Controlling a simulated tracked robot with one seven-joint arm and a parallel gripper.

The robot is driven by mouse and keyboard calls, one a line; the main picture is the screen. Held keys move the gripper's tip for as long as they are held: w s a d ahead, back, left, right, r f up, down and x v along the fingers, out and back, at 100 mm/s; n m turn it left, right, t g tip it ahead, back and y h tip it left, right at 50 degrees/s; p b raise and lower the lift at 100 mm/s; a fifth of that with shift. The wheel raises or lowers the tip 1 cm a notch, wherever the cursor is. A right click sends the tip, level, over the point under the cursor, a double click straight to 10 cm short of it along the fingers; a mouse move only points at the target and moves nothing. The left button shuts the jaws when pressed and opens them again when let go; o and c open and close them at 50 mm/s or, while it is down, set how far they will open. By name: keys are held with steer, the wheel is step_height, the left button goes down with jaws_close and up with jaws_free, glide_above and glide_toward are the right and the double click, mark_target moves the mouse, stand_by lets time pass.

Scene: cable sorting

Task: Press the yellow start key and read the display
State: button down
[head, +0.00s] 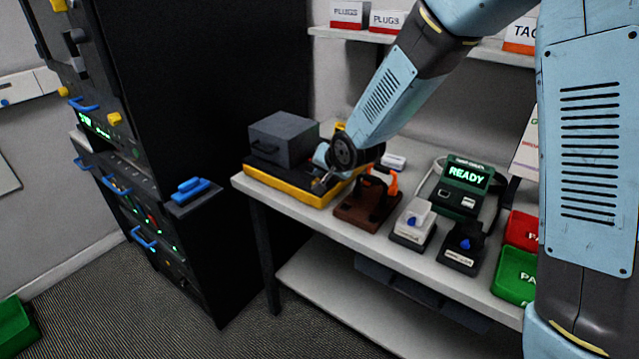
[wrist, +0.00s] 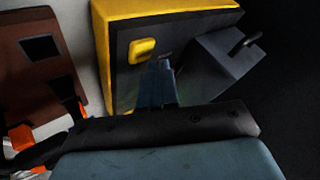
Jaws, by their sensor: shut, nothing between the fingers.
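A yellow-edged tester (head: 275,188) with a dark top stands at the left end of the table. In the wrist view the tester (wrist: 107,30) shows a small yellow key (wrist: 142,50) on its dark face. My gripper (wrist: 163,62) is shut and empty, its tips just right of and below the key in the picture; I cannot tell whether they touch the dark face. In the head view my gripper (head: 325,181) is low over the tester and the key is hidden. A green-cased unit (head: 462,204) has a display (head: 466,176) reading READY.
A grey box with a handle (head: 283,138) sits on the tester, close to my gripper. A brown holder with an orange-handled tool (head: 370,200), two small blocks (head: 412,222) and red and green bins (head: 514,275) stand to the right. A dark rack (head: 200,100) is left.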

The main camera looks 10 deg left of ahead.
steer(key=shift+f, duration=0.35)
steer(key=shift+f, duration=0.35)
stand_by(0.9)
stand_by(0.3)
steer(key=shift+r, duration=0.8)
steer(key=shift+r, duration=0.1)
steer(key=shift+r, duration=2.4)
